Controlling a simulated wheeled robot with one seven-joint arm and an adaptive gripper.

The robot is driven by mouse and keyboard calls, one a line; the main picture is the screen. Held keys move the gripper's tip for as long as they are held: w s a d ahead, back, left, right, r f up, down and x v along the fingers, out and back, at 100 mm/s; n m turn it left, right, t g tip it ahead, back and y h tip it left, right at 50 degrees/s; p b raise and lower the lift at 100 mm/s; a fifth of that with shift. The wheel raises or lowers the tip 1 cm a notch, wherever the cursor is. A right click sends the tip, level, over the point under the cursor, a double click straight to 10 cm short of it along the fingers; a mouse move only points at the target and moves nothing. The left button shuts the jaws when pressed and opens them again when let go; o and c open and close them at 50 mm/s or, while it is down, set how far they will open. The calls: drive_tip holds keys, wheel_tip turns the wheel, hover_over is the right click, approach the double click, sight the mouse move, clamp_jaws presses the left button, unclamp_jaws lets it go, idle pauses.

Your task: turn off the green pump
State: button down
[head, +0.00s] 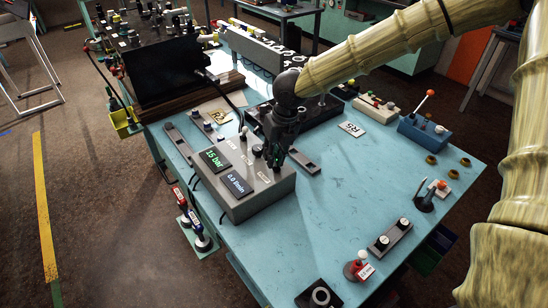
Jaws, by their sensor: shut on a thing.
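A grey control box (245,192) sits on the table with two lit displays, one reading 15 bar in green and one reading 0,0 l/min in blue-white. Small switches and labels are on its top, including a pale-tipped lever (243,132). My gripper (274,154) points down at the back right of the box's top. Its fingers are closed around a small green control there, of which only a bit of green shows. The fingers hide most of this control, so its position cannot be told. No separate pump body can be made out clearly.
A blue box with an orange-tipped lever (423,125) stands at the back right. Plates marked R3 (217,116) and R5 (352,129) lie nearby. A dark machine (160,70) stands behind. Hose couplings hang at the left edge.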

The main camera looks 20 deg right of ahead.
drive_tip(key=shift+s+d+f+t+y+b, duration=0.15)
drive_tip(key=shift+s+t+y+b, duration=0.2)
drive_tip(key=shift+t+b, duration=1.05)
drive_tip(key=shift+s+d+f+t+y+b, duration=0.1)
drive_tip(key=shift+s+t+y+b, duration=0.2)
drive_tip(key=shift+b, duration=2.1)
drive_tip(key=t+b, duration=0.1)
drive_tip(key=b, duration=0.3)
drive_tip(key=s+t+y+b, duration=0.1)
drive_tip(key=b, duration=0.3)
drive_tip(key=shift+s+d+t+b, duration=0.1)
drive_tip(key=shift+d+t+b, duration=0.1)
drive_tip(key=shift+t+b, duration=0.2)
drive_tip(key=shift+b, duration=0.35)
drive_tip(key=shift+s+r+t+b, duration=0.15)
drive_tip(key=shift+t+b, duration=0.25)
drive_tip(key=shift+b, duration=0.5)
drive_tip(key=c, duration=1.3)
unclamp_jaws()
drive_tip(key=shift+c, duration=0.2)
drive_tip(key=shift+d, duration=0.1)
